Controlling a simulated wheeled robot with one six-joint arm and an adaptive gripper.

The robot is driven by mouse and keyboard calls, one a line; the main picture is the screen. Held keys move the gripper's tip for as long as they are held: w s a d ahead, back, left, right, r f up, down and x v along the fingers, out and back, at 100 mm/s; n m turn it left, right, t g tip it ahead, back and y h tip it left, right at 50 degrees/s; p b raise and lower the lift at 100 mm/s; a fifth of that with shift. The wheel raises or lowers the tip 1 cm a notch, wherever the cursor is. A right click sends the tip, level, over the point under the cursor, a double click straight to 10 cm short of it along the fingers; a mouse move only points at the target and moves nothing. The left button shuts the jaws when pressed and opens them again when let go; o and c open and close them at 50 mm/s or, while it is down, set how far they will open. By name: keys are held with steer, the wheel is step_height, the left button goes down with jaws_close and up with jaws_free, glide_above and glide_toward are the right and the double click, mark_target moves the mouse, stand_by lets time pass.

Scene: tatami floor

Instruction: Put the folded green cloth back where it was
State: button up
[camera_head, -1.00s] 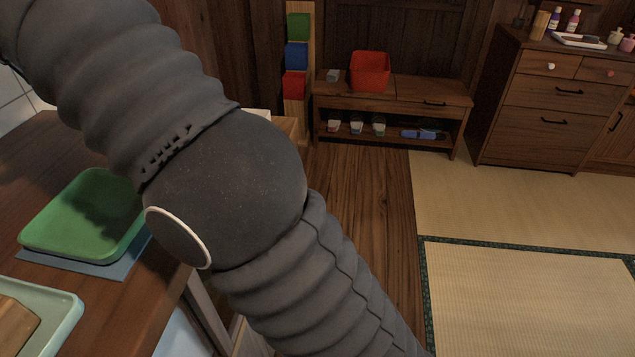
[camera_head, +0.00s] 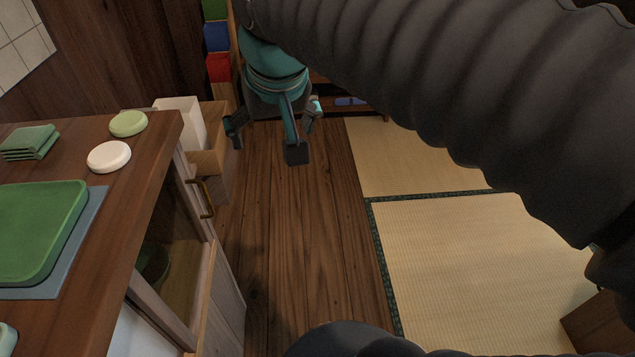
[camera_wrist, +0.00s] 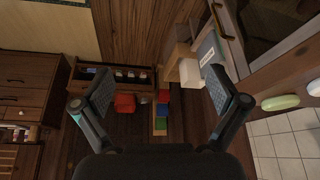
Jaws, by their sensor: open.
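A folded green cloth (camera_head: 28,141), in layers, lies on the wooden counter (camera_head: 120,225) at the left of the head view, behind a green tray. I do not see it in the wrist view. My gripper (camera_head: 277,138) hangs over the wooden floor, to the right of the counter and well apart from the cloth. Its fingers are spread, and the wrist view shows nothing between the fingertips (camera_wrist: 157,98).
A green tray (camera_head: 40,215) lies on a blue mat (camera_head: 88,225). A white disc (camera_head: 109,157) and a light green disc (camera_head: 128,123) sit near the counter's edge. A white box (camera_head: 180,118) stands beyond it. The floor (camera_head: 300,230) is clear.

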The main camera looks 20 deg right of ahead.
steer(key=s+d+f, duration=0.5)
steer(key=s+f, duration=0.3)
steer(key=f, duration=0.3)
steer(key=shift+s+d+t, duration=0.3)
steer(key=shift+d+t, duration=0.1)
steer(key=shift+f, duration=0.1)
steer(key=shift+c, duration=0.3)
